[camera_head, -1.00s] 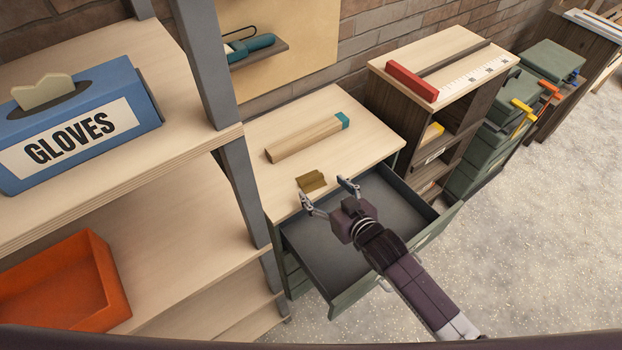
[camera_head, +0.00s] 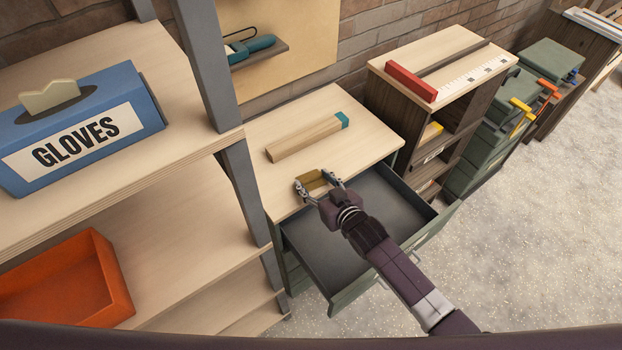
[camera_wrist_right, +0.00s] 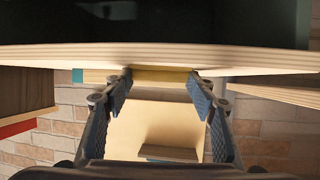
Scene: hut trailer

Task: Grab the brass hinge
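The brass hinge (camera_head: 314,180) lies on the light wooden top of the drawer cabinet, near its front edge above the open drawer. My right gripper (camera_head: 318,184) reaches it from the front, with one finger at each side of the hinge. In the right wrist view the yellowish hinge (camera_wrist_right: 160,76) shows between the two spread fingertips (camera_wrist_right: 160,82). The fingers are open around it, and I cannot tell whether they touch it. The hinge rests on the top. My left gripper is not in view.
The open grey-green drawer (camera_head: 375,215) lies below my right arm. A wooden block with a teal end (camera_head: 305,138) lies behind the hinge. Shelves with a blue gloves box (camera_head: 80,125) and an orange bin (camera_head: 70,285) stand at the left. A grey post (camera_head: 245,190) stands close by.

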